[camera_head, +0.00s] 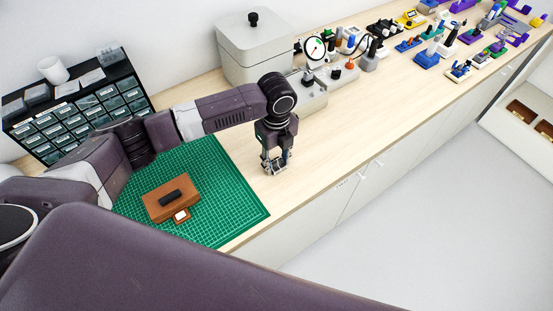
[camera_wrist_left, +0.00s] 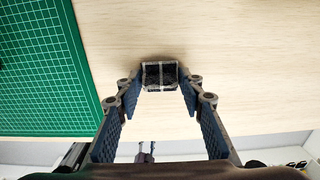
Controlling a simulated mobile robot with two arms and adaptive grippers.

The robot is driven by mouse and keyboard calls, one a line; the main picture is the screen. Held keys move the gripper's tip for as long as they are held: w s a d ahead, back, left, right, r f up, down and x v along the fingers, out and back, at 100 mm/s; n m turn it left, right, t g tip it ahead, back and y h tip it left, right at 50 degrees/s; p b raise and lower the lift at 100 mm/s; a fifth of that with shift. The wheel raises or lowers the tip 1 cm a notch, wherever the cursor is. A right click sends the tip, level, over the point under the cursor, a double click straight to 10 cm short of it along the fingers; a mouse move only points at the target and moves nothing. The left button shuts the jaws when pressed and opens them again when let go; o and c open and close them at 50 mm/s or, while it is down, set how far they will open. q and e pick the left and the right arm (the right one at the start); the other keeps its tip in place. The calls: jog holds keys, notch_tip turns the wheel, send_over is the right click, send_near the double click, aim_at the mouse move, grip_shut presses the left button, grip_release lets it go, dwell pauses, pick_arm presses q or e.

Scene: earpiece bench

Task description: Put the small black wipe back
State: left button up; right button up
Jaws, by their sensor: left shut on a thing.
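My left gripper (camera_head: 277,167) is above the bare wooden bench, just right of the green mat. In the left wrist view its fingers (camera_wrist_left: 160,82) are closed on a small dark, speckled piece with pale edges and a pale line, which looks like the small black wipe (camera_wrist_left: 160,76). In the head view the fingers mostly hide the piece. I cannot tell whether it touches the bench. My right gripper is not in view.
The green cutting mat (camera_head: 235,200) holds a brown block (camera_head: 155,206) with a black rounded object (camera_head: 171,198) on it. A drawer cabinet (camera_head: 130,85) stands behind. A grey lidded box (camera_head: 255,50) and dial gauge (camera_head: 315,48) stand beyond my gripper. Bare bench lies around it.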

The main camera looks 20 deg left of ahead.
aim_at(277, 160)
pick_arm(q)
jog(key=shift+f, duration=0.15)
jog(key=o, duration=1)
jog(key=shift+r, duration=0.4)
notch_tip(277, 160, up, 12)
jog(key=b, duration=0.3)
jog(key=shift+f+b, duration=0.2)
jog(key=shift+b, duration=0.1)
